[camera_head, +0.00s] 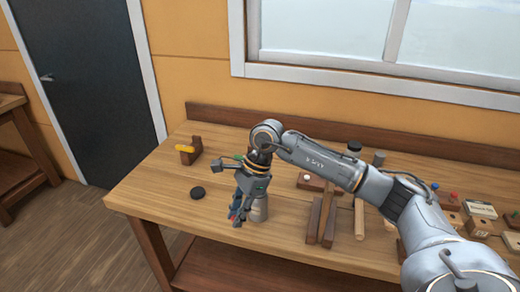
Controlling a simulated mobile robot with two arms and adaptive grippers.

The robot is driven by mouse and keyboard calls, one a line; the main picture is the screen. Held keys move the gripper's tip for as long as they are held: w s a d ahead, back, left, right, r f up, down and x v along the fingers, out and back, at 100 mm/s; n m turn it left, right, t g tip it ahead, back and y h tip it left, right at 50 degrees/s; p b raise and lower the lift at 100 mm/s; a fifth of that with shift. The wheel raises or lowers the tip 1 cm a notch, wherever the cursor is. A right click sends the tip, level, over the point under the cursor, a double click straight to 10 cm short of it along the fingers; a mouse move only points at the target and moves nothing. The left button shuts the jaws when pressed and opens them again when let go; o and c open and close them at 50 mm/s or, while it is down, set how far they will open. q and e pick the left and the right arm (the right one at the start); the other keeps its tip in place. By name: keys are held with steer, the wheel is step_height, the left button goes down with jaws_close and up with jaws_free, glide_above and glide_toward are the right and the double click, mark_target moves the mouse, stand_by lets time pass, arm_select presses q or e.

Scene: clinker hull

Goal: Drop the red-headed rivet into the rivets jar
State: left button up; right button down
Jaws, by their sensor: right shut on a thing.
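My right gripper (238,214) points down over the front left part of the bench and is shut. A small red spot, which looks like the red-headed rivet (233,214), shows between its fingertips, though it is tiny and mostly hidden. A grey-beige jar (260,209), which looks like the rivets jar, stands just right of the fingers, partly hidden behind them. The rivet is beside the jar in the picture; I cannot tell its height against the rim. A dark round lid (197,193) lies flat on the bench to the left. My left gripper is not in view.
A wooden block with a yellow piece (187,150) stands at the back left of the bench (150,195). Wooden bars and a mallet-like tool (327,222) lie right of the jar. Small blocks with coloured knobs (453,204) stand at the right.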

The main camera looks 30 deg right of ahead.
steer(key=w+d+r+m+t+h+p, duration=0.25)
steer(key=w+d+m, duration=0.35)
steer(key=m, duration=0.4)
steer(key=w+d+r+m+t+h+p, duration=0.2)
steer(key=w+d+r+m+h+p, duration=0.1)
steer(key=d+m, duration=0.6)
arm_select(q)
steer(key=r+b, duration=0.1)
steer(key=b, duration=0.1)
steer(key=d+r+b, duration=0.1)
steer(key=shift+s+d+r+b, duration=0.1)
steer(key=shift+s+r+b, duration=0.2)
steer(key=shift+b, duration=0.1)
arm_select(e)
steer(key=shift+m+g, duration=0.25)
steer(key=shift+m, duration=0.35)
steer(key=f, duration=0.6)
steer(key=shift+a, duration=0.4)
steer(key=c, duration=1.2)
jaws_free()
steer(key=shift+o, duration=0.2)
steer(key=v, duration=1.2)
